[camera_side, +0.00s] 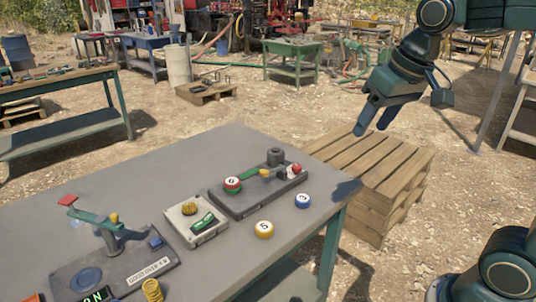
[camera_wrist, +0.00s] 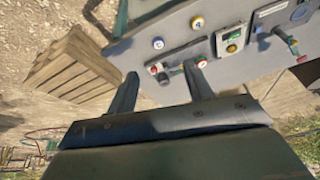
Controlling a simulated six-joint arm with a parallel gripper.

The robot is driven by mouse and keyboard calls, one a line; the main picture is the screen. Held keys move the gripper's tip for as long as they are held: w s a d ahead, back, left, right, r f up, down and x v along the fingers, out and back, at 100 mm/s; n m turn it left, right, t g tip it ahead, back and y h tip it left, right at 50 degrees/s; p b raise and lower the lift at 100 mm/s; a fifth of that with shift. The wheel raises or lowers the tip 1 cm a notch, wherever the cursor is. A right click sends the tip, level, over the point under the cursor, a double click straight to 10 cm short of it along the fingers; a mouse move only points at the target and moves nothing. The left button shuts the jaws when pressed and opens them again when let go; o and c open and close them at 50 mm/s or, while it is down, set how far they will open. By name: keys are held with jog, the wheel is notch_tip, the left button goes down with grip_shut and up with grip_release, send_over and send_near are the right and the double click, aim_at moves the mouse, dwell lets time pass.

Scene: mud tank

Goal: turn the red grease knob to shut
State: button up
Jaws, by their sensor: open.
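A dark block (camera_side: 253,200) on the grey table carries two round red parts. One, red with white and green (camera_side: 232,185), is at its left end; the other, a small red knob (camera_side: 296,169), is at its right end. I cannot tell for sure which is the grease knob, or its setting. In the wrist view the small red knob (camera_wrist: 153,69) shows between my fingers, and the red-and-white part (camera_wrist: 202,62) lies by the right fingertip. My gripper (camera_side: 375,122) is open and empty, above and right of the table, apart from the block.
A yellow ball (camera_side: 264,230) and a blue ball (camera_side: 303,201) sit in front of the block. A small box with a green switch (camera_side: 196,224) and a red-handled lever (camera_side: 88,216) stand left. A wooden pallet stack (camera_side: 375,180) stands beyond the table's right edge.

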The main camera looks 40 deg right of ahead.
jog(key=w+d+m+g, duration=0.1)
jog(key=w+d+m, duration=0.1)
jog(key=w, duration=0.6)
jog(key=m+g, duration=0.3)
jog(key=m, duration=0.2)
send_over(297, 166)
notch_tip(297, 166, down, 12)
jog(key=shift+w+d+f, duration=0.1)
jog(key=shift+f, duration=0.25)
jog(key=shift+f, duration=0.1)
notch_tip(297, 166, down, 14)
jog(key=shift+r, duration=0.2)
jog(key=c, duration=1)
